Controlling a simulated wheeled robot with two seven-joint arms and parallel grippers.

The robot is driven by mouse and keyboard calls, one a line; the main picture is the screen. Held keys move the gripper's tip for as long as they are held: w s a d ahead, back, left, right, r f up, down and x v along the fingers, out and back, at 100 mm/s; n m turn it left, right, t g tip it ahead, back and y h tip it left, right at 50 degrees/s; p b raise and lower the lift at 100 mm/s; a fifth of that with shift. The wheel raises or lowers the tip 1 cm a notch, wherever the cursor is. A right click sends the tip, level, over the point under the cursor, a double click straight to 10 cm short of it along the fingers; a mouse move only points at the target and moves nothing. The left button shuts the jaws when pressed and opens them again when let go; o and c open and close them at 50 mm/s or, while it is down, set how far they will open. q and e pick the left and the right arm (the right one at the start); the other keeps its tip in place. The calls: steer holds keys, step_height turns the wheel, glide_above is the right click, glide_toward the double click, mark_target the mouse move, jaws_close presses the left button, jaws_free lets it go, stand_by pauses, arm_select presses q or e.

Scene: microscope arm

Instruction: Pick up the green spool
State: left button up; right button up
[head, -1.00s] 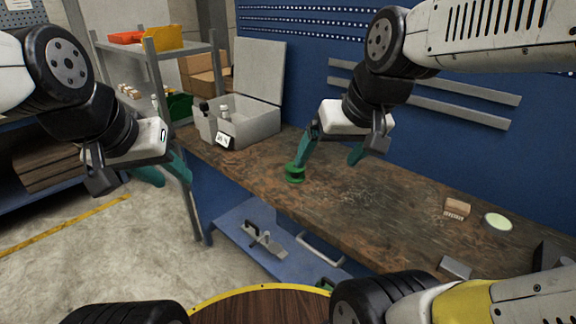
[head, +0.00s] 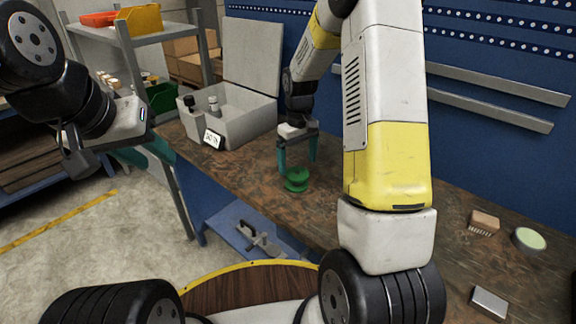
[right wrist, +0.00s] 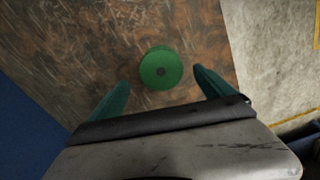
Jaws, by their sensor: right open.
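The green spool (head: 296,180) stands on the wooden workbench (head: 240,170) near its front edge. In the right wrist view the spool (right wrist: 161,68) is seen from above, a little beyond the fingertips and between their lines. My right gripper (head: 298,170) is open and empty, pointing down just behind and above the spool; its two teal fingers also show in the right wrist view (right wrist: 160,85). My left gripper (head: 140,158) is over the floor at the left, away from the spool; its fingers are partly hidden and their gap is not clear.
An open grey case (head: 235,120) with bottles and a label stands on the bench behind the spool. A brush (head: 484,222), a round pale-green dish (head: 529,239) and a small metal box (head: 489,302) lie at the right. A shelf (head: 135,50) stands at the left.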

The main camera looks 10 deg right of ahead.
mark_target(297, 173)
step_height(297, 173, down, 6)
steer(key=shift+s+f, duration=0.15)
steer(key=shift+f, duration=0.1)
steer(key=c, duration=1.5)
steer(key=shift+r, duration=0.15)
